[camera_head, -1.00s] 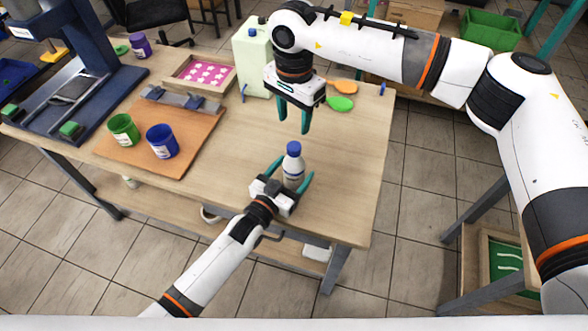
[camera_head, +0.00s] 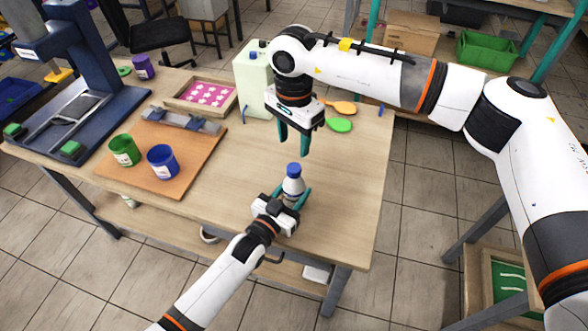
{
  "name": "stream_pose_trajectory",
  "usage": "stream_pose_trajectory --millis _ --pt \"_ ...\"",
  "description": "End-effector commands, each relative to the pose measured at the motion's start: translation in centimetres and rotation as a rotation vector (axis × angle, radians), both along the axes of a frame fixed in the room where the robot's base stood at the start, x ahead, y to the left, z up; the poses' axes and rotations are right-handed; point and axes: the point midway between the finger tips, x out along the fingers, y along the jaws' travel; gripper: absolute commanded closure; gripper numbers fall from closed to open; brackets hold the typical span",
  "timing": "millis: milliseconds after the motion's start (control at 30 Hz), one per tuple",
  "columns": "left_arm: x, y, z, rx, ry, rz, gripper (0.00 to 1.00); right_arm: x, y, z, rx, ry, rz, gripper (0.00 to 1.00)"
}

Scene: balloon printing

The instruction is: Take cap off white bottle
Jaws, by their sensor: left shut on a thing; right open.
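The white bottle (camera_head: 292,186) stands upright near the front right part of the table, with its blue cap (camera_head: 294,169) on top. My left gripper (camera_head: 290,201) is shut on the bottle's body, with one teal finger on each side. My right gripper (camera_head: 294,145) points down above and slightly behind the cap. Its two teal fingers are apart with nothing between them, and there is a gap between their tips and the cap.
The table (camera_head: 345,190) is bare to the right of the bottle. Green (camera_head: 124,151) and blue (camera_head: 162,162) cups stand on a brown board (camera_head: 190,155). A pale green jerrycan (camera_head: 253,78) and a pink patterned frame (camera_head: 209,94) are at the back. Orange and green paddles (camera_head: 339,125) lie back right.

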Motion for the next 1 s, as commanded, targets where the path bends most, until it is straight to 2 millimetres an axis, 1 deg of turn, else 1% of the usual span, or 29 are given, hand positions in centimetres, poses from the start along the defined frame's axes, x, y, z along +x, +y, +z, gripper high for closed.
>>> stream_pose_trajectory --millis 67,167,1000 --pt "-0.01 0.02 -0.03 0.001 0.001 0.000 1.00 -0.03 0.04 -0.03 0.000 0.000 -0.086 0.53" --pt "-0.02 0.02 -0.04 0.001 0.000 0.000 1.00 -0.07 0.08 -0.04 0.000 0.001 -0.259 0.53" --pt "-0.01 0.03 -0.06 0.001 0.000 0.000 1.00 -0.07 0.18 0.00 0.002 0.002 -2.097 0.53"
